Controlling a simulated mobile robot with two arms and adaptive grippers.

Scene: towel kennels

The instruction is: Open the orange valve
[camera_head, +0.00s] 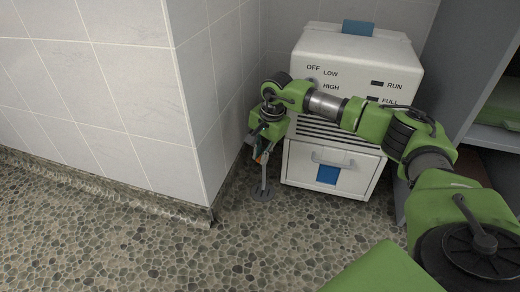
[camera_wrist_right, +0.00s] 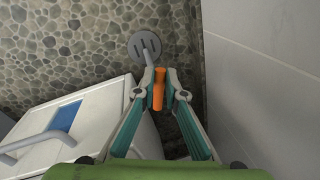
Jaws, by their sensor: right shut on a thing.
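The orange valve (camera_wrist_right: 158,90) shows in the right wrist view as a short orange handle on a grey upright pipe. The pipe rises from a round grey floor flange (camera_wrist_right: 146,46). My right gripper (camera_wrist_right: 160,82) is shut on the orange handle, with one teal finger on each side of it. In the head view my right gripper (camera_head: 261,156) is low between the wall corner and the white machine, at the top of the pipe (camera_head: 264,180). Only a speck of orange shows there; the arm's wrist hides most of the valve. My left gripper is in neither view.
A white machine (camera_head: 300,170) with OFF, LOW and HIGH markings and a handled drawer stands just right of the pipe. A tiled wall corner (camera_head: 195,120) is close on the left. Grey shelving (camera_head: 490,138) stands at the right. The stone-patterned floor (camera_head: 130,240) in front is clear.

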